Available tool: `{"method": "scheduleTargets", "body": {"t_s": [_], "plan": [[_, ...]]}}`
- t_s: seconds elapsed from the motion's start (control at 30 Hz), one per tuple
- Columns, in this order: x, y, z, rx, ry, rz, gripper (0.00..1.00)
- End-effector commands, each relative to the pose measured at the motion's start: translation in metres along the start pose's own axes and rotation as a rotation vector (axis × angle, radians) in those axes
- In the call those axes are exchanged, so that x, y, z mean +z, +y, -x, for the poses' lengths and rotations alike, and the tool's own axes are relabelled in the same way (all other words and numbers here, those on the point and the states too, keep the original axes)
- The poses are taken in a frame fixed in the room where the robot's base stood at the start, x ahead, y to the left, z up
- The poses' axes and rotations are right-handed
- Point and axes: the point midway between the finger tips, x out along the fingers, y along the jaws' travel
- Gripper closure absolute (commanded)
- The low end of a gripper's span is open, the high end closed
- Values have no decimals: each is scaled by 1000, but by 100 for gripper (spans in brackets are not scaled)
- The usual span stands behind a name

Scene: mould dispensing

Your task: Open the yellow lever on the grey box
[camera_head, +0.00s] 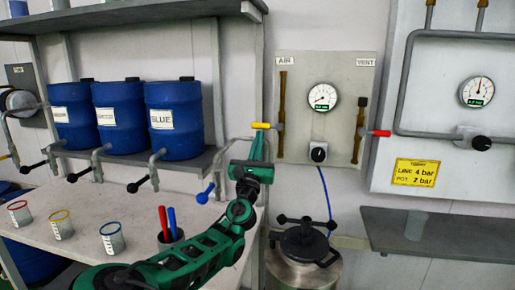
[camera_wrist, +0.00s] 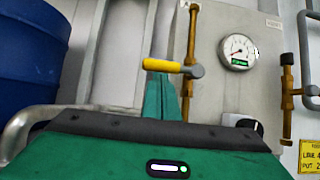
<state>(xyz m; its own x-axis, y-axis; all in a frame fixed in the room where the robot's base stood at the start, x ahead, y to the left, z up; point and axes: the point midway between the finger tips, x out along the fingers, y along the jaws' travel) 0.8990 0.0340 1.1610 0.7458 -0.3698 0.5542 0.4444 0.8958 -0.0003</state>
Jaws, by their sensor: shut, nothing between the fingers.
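The grey box (camera_head: 345,75) is a flat panel on the wall with a round gauge, a black knob and AIR and VENT labels. Its yellow lever (camera_head: 262,125) sticks out to the left from the brass AIR pipe. The yellow lever (camera_wrist: 162,65) also shows near the middle of the wrist view, lying about level. My gripper (camera_head: 257,146) is shut and empty, its tips just below the yellow lever. In the wrist view, the green fingers (camera_wrist: 160,97) reach up to the lever's underside; I cannot tell whether they touch it.
A red lever (camera_head: 381,133) sits on the VENT side. A lidded metal pot (camera_head: 303,260) stands below the panel. Several cups are on the bench.

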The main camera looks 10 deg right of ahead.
Motion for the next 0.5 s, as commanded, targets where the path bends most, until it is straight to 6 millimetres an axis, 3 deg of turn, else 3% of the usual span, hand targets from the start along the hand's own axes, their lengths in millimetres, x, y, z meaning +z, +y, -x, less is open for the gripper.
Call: {"method": "scheduleTargets", "body": {"t_s": [0.5], "plan": [[2,3,-1,-24,0,-38,100]]}}
